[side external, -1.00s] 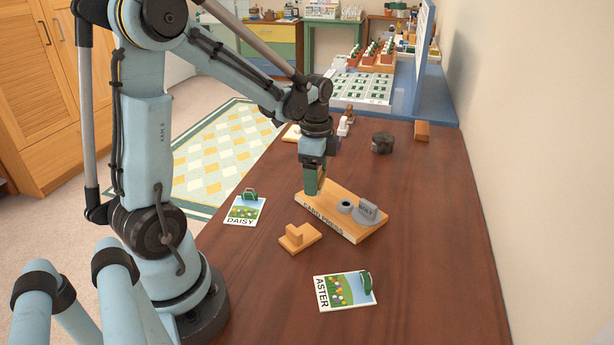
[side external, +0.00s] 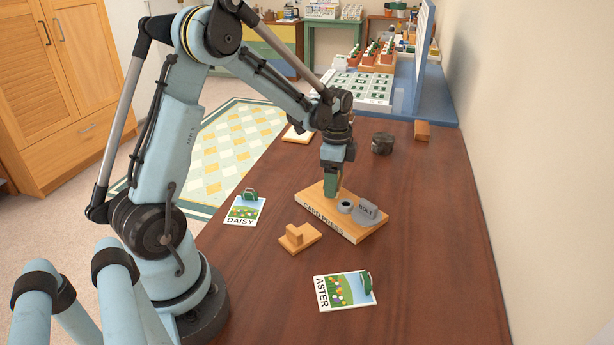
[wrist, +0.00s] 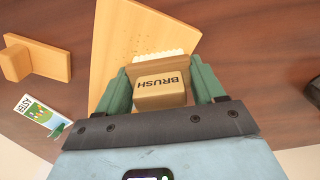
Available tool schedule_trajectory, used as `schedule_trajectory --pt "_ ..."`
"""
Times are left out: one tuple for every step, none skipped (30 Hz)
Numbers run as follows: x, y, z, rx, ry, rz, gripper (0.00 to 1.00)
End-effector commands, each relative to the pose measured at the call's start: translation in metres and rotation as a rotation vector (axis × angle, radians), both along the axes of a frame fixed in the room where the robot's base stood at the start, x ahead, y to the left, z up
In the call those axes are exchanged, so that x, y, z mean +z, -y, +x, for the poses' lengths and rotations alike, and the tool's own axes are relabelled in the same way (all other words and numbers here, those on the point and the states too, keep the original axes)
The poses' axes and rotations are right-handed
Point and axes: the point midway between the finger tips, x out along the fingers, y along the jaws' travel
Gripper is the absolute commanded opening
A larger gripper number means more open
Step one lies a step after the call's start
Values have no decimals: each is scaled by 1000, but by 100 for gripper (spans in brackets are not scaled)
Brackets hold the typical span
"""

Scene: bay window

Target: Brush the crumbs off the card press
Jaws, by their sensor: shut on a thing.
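The card press (side external: 352,226) is a wooden board lettered on its front edge, with a grey ring (side external: 345,206) and a grey lettered piece (side external: 367,211) on it. My gripper (side external: 332,192) is over the board's left part. In the wrist view its green fingers (wrist: 161,88) are shut on a wooden block marked BRUSH (wrist: 160,92), with pale bristles (wrist: 159,57) towards the board (wrist: 112,45). Small dark crumbs (wrist: 147,42) show on the board just beyond the bristles. Whether the bristles touch the board, I cannot tell.
A small stepped wooden block (side external: 299,237) lies left of the press. The DAISY card (side external: 244,211) and ASTER card (side external: 343,291) lie on the table, each with a green handled piece. A dark round pot (side external: 382,143) stands behind.

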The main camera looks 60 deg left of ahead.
Motion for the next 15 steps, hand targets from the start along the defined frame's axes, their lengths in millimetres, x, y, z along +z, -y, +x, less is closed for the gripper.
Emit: schedule_trajectory --pt "-1 -1 5 -1 1 0 40" --pt "0 -1 8 -1 1 0 40" --pt "0 -2 11 -1 1 0 40" --pt "-1 -1 7 0 1 0 40" --pt "0 -1 3 0 1 0 40" --pt "1 0 -1 0 1 1 40" --pt "-1 1 -3 0 0 0 40" --pt "0 2 -6 0 1 1 40" --pt "1 2 -10 0 0 0 40" --pt "-1 3 -13 0 0 0 40" --pt "0 4 -15 0 1 1 40" --pt "2 4 -19 0 0 0 40" --pt "0 5 -22 0 0 0 40" --pt "-2 5 -24 0 0 0 40" --pt "2 6 -28 0 1 1 40"
